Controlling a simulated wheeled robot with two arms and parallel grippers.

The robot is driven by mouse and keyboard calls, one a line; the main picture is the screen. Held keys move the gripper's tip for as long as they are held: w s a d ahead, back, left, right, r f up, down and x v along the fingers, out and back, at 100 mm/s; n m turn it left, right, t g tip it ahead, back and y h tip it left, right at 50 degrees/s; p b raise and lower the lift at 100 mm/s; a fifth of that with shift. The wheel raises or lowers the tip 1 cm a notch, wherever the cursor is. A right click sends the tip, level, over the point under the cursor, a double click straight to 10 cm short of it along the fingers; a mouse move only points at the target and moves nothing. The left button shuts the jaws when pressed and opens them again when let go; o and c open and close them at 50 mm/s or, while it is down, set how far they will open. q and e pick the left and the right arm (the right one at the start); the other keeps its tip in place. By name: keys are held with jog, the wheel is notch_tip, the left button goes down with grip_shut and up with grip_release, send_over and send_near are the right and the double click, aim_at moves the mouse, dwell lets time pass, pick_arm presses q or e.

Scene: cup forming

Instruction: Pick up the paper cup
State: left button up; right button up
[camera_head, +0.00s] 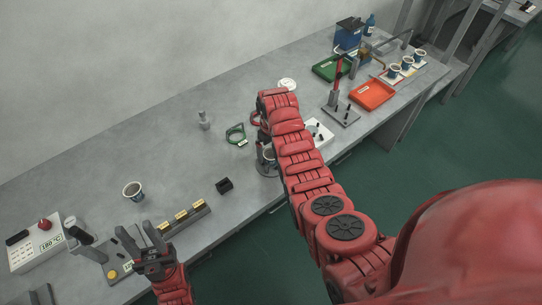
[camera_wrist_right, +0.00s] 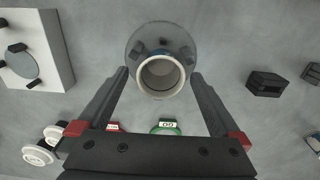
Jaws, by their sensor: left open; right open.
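A paper cup with a pale rim and a blue band (camera_wrist_right: 161,76) sits in a round grey holder (camera_wrist_right: 135,45) in the right wrist view. It shows in the head view (camera_head: 269,154), partly hidden by my right gripper (camera_head: 264,143). That gripper is open, with one finger on each side of the cup; I cannot tell whether they touch it. My left gripper (camera_head: 152,262) is open and empty near the front edge at the lower left.
A black block (camera_head: 224,185) and a rail with yellow pieces (camera_head: 184,216) lie left of the holder. A white plate fixture (camera_head: 319,134) is just right of it. A green ring tool (camera_head: 236,134) lies behind. Red tray (camera_head: 372,94) and three cups stand far right.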

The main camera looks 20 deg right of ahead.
jog(key=shift+f, duration=0.65)
jog(key=c, duration=1.5)
jog(key=shift+r, duration=0.15)
